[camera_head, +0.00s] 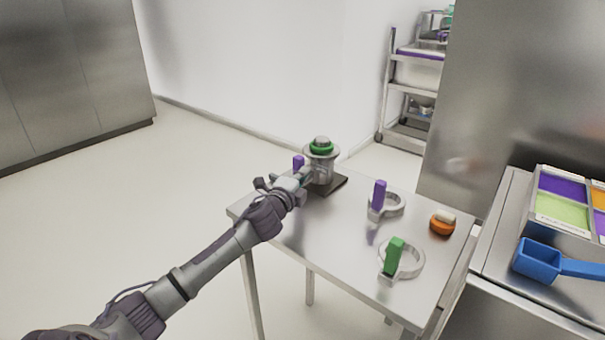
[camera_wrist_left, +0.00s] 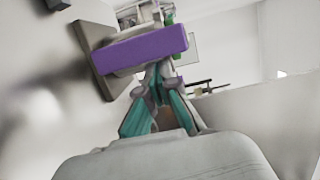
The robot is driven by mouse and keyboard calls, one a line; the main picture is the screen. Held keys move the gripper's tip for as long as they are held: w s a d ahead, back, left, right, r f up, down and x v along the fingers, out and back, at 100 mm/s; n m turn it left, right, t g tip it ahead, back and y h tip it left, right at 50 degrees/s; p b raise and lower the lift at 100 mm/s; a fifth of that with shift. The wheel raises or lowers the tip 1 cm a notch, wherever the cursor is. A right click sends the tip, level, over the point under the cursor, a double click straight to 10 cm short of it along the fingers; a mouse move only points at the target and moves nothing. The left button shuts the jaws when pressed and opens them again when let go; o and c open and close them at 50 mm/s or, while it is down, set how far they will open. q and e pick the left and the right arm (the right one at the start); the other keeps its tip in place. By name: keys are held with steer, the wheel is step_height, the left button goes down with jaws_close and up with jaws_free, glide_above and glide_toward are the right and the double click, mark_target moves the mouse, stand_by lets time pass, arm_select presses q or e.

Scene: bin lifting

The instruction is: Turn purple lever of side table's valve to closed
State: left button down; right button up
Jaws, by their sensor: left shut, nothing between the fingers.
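The valve (camera_head: 321,165) is a metal body with a green ring, upright on a dark base plate at the far end of the side table (camera_head: 335,245). Its purple lever (camera_head: 298,161) shows just above my left gripper in the head view. In the left wrist view the purple lever (camera_wrist_left: 145,50) lies across the picture just beyond the fingertips. My left gripper (camera_head: 303,176) is shut with nothing in it, right beside the valve; its teal fingers (camera_wrist_left: 158,85) meet in the wrist view. I cannot tell whether they touch the lever. My right gripper is not in view.
Two loose ring clamps, one with a purple handle (camera_head: 379,195) and one with a green handle (camera_head: 394,257), lie on the table near an orange knob (camera_head: 442,224). A counter with a blue scoop (camera_head: 540,260) stands at right. A shelf cart (camera_head: 409,90) stands behind.

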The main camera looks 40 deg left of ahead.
arm_select(q)
steer(key=shift+w, duration=0.1)
steer(key=shift+a, duration=0.1)
stand_by(0.3)
steer(key=shift+a+r+n+p, duration=0.1)
steer(key=shift+n+p, duration=0.2)
steer(key=shift+p, duration=0.2)
